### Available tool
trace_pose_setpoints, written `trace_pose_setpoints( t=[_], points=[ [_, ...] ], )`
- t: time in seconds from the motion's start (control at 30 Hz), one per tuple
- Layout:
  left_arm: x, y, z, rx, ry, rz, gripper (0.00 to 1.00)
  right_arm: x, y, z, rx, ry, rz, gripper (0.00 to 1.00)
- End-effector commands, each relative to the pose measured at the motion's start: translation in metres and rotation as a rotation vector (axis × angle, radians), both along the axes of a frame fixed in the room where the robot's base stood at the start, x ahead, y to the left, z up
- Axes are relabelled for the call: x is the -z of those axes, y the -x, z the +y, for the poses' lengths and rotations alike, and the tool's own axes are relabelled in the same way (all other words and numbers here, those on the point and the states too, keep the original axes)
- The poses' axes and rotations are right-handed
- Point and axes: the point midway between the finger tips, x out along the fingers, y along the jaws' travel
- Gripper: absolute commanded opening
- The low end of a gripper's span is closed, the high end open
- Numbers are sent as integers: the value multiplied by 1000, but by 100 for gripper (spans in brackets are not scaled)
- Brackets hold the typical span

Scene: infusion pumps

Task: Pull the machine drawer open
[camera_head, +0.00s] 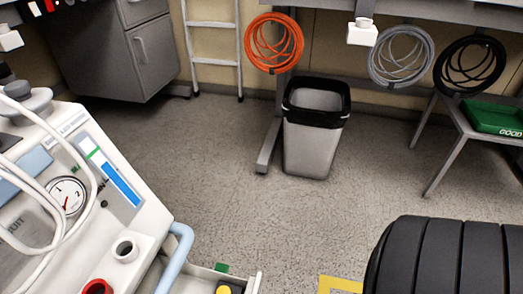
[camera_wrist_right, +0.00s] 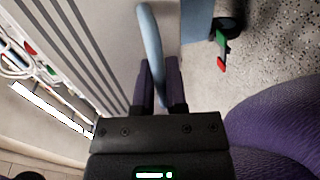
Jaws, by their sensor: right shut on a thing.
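The white machine (camera_head: 150,215) with a pressure gauge (camera_head: 67,196) stands at the lower left of the head view. A light-blue curved bar handle (camera_head: 180,248) is on its right side. At the bottom edge, a pale open compartment (camera_head: 257,283) sticks out beside the machine, with green and yellow items inside; whether it is the drawer I cannot tell. In the right wrist view, the fingers of my right gripper (camera_wrist_right: 161,82) are shut around a light-blue bar (camera_wrist_right: 150,45). Neither gripper shows in the head view.
A grey bin (camera_head: 312,140) with a black rim stands at the back middle. A grey cabinet (camera_head: 155,50) is at the back left, and a table with a green tray (camera_head: 495,117) at the right. The floor between is clear. A yellow floor marking (camera_head: 340,285) lies at the bottom.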

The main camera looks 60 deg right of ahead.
Motion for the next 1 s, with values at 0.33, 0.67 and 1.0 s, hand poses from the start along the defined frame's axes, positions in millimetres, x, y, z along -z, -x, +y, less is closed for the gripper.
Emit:
trace_pose_setpoints(
  t=[0.33, 0.67, 1.0],
  points=[
    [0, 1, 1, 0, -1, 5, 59, 0, 0, -1, 2, 1, 1, 35],
    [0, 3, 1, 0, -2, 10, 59, 0, 1, 0, 1, 1, 1, 48],
    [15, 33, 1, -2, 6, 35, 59, -16, 68, -25, 1, 2, 4, 48]
  ],
)
